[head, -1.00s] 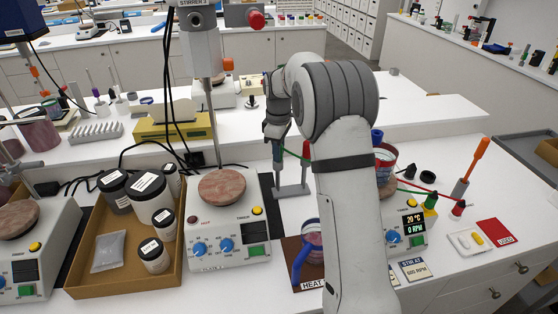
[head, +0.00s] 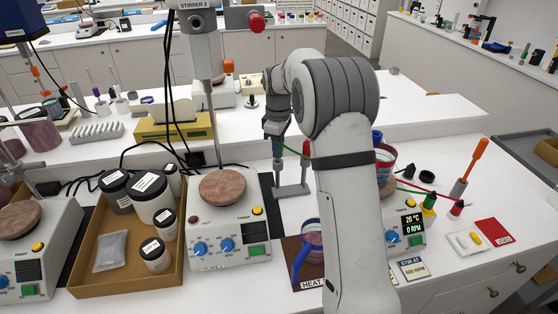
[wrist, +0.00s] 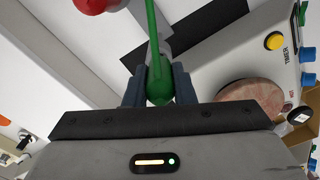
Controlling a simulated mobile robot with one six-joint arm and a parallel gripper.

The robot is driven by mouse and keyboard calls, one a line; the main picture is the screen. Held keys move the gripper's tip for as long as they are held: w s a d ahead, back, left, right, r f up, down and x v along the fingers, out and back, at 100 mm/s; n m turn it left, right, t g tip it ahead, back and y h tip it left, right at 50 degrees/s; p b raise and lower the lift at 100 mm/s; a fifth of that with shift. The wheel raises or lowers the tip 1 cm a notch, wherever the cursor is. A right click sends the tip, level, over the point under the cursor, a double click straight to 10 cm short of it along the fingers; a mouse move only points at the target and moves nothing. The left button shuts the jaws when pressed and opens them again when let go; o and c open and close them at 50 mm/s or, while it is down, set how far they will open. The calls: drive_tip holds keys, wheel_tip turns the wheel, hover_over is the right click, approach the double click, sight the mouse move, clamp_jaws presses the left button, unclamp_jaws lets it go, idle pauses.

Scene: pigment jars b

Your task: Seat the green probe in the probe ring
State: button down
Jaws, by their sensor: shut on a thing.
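The green probe (wrist: 157,88) sits between the two blue-grey fingers of my gripper (wrist: 158,78) in the wrist view, and the gripper is shut on it. Its green cable runs up out of that view. In the head view my gripper (head: 277,148) is above the left side of a small grey stand (head: 292,191), and the green cable leads right behind my arm. A red-topped probe (head: 306,146) stands at the right of this stand. I cannot make out the probe ring clearly, nor whether the green probe's tip is in it.
A hotplate (head: 228,235) with a brown top stands left of the stand, and a cardboard tray (head: 92,280) of jars is further left. A blue-handled vessel (head: 312,245) is in front. My arm hides part of the right hotplate (head: 411,232).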

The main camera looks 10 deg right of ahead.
drive_tip(key=shift+r+p, duration=2.9)
drive_tip(key=shift+r, duration=1.3)
wheel_tip(320, 180, up, 8)
drive_tip(key=shift+d+r+p, duration=0.1)
drive_tip(key=shift+p, duration=0.25)
